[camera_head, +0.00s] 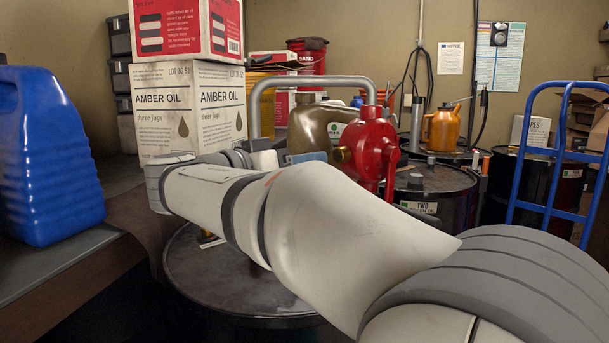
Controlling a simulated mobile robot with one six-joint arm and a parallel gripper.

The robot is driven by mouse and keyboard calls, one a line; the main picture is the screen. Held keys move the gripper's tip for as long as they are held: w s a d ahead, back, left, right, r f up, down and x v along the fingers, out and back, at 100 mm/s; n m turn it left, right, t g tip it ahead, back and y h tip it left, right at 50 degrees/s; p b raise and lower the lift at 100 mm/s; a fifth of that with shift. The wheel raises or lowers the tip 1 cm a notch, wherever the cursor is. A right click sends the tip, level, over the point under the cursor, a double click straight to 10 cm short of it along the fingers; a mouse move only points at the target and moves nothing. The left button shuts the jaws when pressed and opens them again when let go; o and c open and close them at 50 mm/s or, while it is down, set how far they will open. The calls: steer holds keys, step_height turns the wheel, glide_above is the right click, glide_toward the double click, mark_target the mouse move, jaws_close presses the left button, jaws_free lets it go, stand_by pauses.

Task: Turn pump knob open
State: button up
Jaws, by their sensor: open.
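A red pump (368,150) with a grey curved pipe (312,80) stands in the middle of the view. A small brass knob (343,154) sticks out on its left side. My arm reaches across the foreground, then bends back toward the pump. My gripper (306,157) is small and partly hidden, just left of the knob, and its fingers point toward it. It is open, and a small gap appears between it and the knob. I cannot see anything held. My arm hides the pump's base.
A dark drum top (235,285) lies below my arm. Amber oil boxes (190,105) stand behind it at left. A blue jug (45,155) sits on a bench at far left. An olive can (318,128) stands behind the gripper. A black drum (440,192) and blue hand truck (545,155) are at right.

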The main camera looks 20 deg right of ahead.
mark_target(337, 155)
steer(key=x, duration=0.7)
steer(key=shift+d+b, duration=0.25)
steer(key=shift+b, duration=0.05)
steer(key=shift+c, duration=0.6)
steer(key=c, duration=0.9)
steer(key=shift+o, duration=0.2)
